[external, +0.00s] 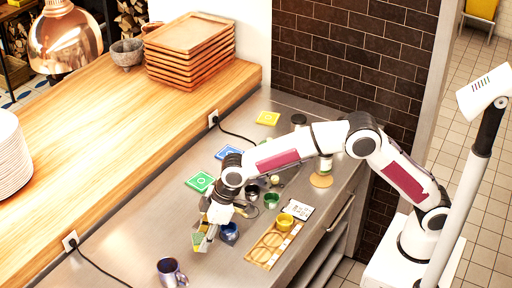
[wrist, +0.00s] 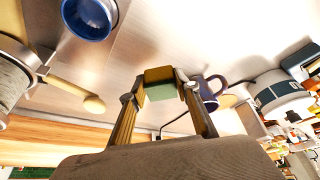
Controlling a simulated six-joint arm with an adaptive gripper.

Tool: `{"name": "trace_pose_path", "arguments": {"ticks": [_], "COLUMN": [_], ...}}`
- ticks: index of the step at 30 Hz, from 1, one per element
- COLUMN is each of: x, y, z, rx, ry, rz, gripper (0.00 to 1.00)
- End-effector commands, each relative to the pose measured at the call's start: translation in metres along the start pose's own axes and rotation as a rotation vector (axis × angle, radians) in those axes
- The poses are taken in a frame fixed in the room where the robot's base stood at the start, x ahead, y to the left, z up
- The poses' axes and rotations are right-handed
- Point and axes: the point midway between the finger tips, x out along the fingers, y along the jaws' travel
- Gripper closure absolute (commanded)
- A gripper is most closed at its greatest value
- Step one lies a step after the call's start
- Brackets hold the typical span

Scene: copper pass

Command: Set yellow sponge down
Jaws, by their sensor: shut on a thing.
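The yellow sponge (wrist: 158,76) has a green side and sits between my fingertips in the wrist view. My gripper (wrist: 160,92) is shut on it. In the external view my gripper (external: 207,236) points down over the steel counter, left of the blue cup. The sponge (external: 197,239) shows there as a small yellow-green patch at the fingertips, partly hidden by them. I cannot tell whether it touches the counter.
A blue cup (external: 229,233) stands close on the right of my gripper. A dark mug (external: 171,271) stands at the front left. A wooden board (external: 262,255) with a yellow cup (external: 285,221) lies to the right. Green (external: 200,181) and blue (external: 228,153) cards lie behind.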

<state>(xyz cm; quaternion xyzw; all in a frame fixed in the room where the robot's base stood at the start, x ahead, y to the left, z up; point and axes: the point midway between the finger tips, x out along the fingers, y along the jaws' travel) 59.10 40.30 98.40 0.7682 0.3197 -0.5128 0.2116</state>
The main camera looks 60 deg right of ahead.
Motion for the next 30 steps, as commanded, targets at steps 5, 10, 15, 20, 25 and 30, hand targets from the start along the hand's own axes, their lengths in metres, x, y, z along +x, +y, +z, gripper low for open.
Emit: {"name": "trace_pose_path", "arguments": {"ticks": [5,10,15,20,25,30], "x": [0.019,0.036,0.042,0.041,0.043,0.044], "y": [0.0,0.0,0.0,0.0,0.0,0.0], "z": [0.009,0.016,0.018,0.018,0.018,0.019], "rx": [0.0,0.0,0.0,0.0,0.0,0.0], "ry": [-0.004,-0.004,-0.001,-0.001,-0.001,-0.001], "rz": [-0.001,-0.001,0.0,0.0,0.0,0.0], "gripper": [0.82,0.82,0.82,0.82,0.82,0.53]}}
